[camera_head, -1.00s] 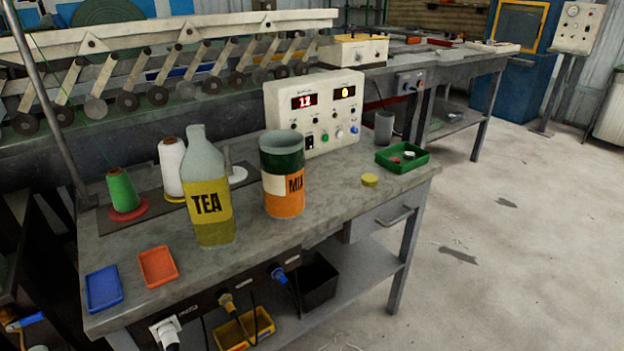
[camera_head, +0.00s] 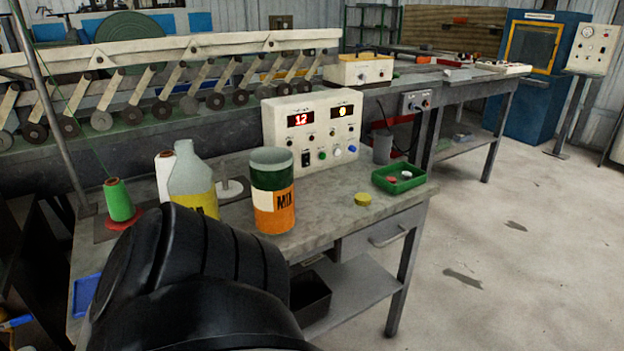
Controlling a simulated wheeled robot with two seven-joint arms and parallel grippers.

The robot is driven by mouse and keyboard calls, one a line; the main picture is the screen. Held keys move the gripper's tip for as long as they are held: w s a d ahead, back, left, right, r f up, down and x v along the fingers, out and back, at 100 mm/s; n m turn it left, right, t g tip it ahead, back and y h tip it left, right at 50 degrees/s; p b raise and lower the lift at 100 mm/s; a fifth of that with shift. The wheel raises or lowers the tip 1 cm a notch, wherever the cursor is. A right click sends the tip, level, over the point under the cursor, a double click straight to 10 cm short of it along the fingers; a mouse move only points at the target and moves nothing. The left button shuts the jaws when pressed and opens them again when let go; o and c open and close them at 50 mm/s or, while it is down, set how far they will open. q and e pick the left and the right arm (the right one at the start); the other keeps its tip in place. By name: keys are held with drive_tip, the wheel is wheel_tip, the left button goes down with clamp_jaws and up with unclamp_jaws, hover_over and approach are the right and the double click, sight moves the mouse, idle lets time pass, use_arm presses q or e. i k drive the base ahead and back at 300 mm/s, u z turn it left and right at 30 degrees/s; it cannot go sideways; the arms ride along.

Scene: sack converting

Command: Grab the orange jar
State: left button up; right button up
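The jar (camera_head: 273,190) stands upright on the grey workbench (camera_head: 335,205). It has a dark green upper band, a white and orange lower part and partly visible "MIX" lettering. A grey bottle (camera_head: 193,172) with a yellow label stands just left of it, its lower part hidden by my black arm. The arm fills the lower left foreground, in front of the bench. Neither gripper shows, so I cannot see their fingers.
A control box (camera_head: 312,132) stands behind the jar. A yellow lid (camera_head: 362,199) and a green tray (camera_head: 399,178) lie to its right. A green thread cone (camera_head: 118,200) and a blue tray (camera_head: 84,294) are at left. Open floor lies right.

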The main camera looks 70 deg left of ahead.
sight(271, 169)
drive_tip(key=i, duration=0.7)
drive_tip(key=u, duration=3.4)
